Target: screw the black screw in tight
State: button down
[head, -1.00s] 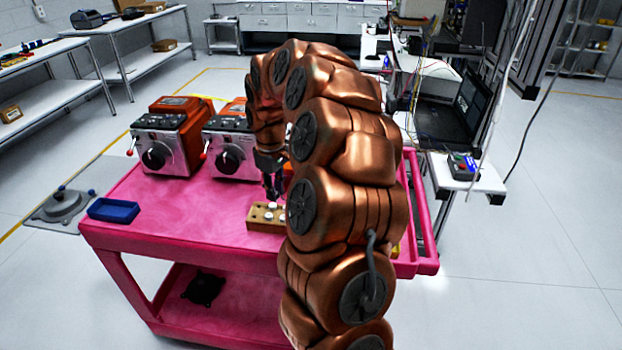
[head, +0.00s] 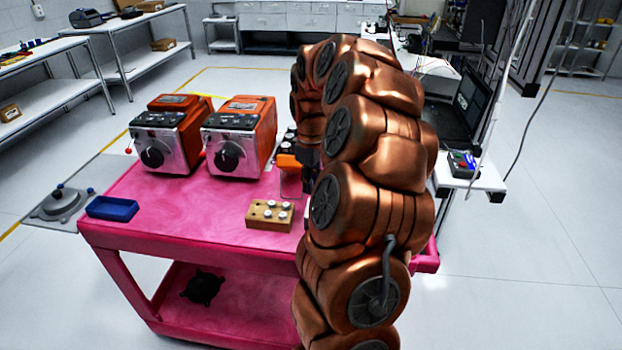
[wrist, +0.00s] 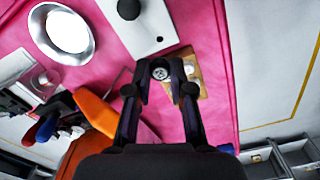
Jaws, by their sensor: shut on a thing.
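My gripper (wrist: 161,70) has its two dark fingers closed around a small round dark-rimmed piece, which looks like the black screw (wrist: 160,72). Its face is greyish in the wrist view, and its shank cannot be made out. In the head view my gripper (head: 308,182) is low over the cart, right of the wooden screw block, partly hidden by my copper arm. The wooden block (head: 256,218) holds several pale screws. The block also shows beyond the right finger in the wrist view (wrist: 187,85). A white plate (wrist: 150,25) with small dark holes lies beyond the fingertips.
The pink cart (head: 190,210) carries two orange-and-silver machines (head: 238,147) at the back and a blue tray (head: 113,208) at left. The cart's middle is clear.

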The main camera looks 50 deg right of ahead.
jog(key=shift+f+b, duration=0.45)
jog(key=shift+f, duration=2.1)
jog(key=shift+b, duration=0.4)
jog(key=shift+f+b, duration=0.55)
jog(key=shift+f, duration=0.35)
